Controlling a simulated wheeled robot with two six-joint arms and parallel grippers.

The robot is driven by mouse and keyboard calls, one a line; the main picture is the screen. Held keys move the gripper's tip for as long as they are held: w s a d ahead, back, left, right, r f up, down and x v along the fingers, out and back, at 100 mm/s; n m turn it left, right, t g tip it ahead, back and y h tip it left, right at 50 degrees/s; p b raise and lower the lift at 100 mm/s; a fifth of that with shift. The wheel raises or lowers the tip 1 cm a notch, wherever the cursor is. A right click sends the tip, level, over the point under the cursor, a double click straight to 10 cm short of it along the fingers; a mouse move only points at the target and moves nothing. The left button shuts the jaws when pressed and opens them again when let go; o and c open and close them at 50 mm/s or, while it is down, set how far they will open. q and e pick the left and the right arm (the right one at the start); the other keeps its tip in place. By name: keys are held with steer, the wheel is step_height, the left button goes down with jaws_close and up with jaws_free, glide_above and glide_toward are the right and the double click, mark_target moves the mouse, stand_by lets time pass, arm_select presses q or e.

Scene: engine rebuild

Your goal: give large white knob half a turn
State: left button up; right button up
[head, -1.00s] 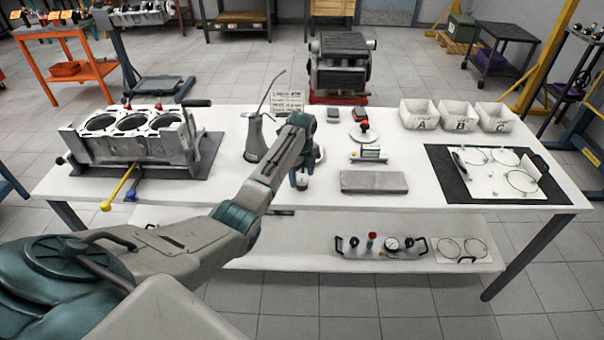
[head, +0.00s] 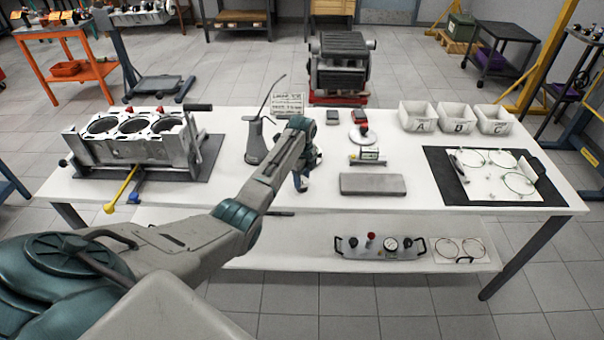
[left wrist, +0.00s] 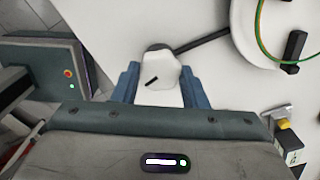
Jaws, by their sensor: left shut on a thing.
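The large white knob (left wrist: 160,78) shows in the left wrist view, with a short black mark on its face. My left gripper (left wrist: 158,88) has its blue fingers on either side of it and is shut on it. In the head view my left gripper (head: 301,182) is low over the middle of the white table, and the forearm and wrist hide most of the knob there. A dark rod runs from behind the knob toward a round white plate in the wrist view. My right gripper is in neither view.
An engine block (head: 135,143) stands on the left of the table (head: 235,200). An oil can (head: 256,145) is close to the left gripper. Bins (head: 418,115) and a black mat (head: 446,182) are farther right.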

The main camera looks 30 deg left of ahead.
arm_select(q)
steer(key=n+p, duration=0.1)
steer(key=n, duration=0.1)
steer(key=n+p, duration=0.1)
steer(key=shift+r+n, duration=0.2)
steer(key=shift+n, duration=0.2)
steer(key=n+p, duration=0.2)
steer(key=n, duration=0.1)
steer(key=n+p, duration=0.1)
steer(key=n, duration=0.3)
steer(key=shift+p, duration=0.35)
steer(key=n+p, duration=0.1)
steer(key=n, duration=0.3)
steer(key=shift+f+n, duration=0.1)
steer(key=shift+n, duration=0.2)
steer(key=n+p, duration=0.1)
steer(key=n, duration=0.3)
steer(key=shift+n+p, duration=0.3)
steer(key=n+p, duration=0.1)
steer(key=n, duration=0.3)
steer(key=shift+n, duration=0.3)
steer(key=n, duration=0.4)
steer(key=shift+p, duration=0.3)
steer(key=shift+n, duration=2.1)
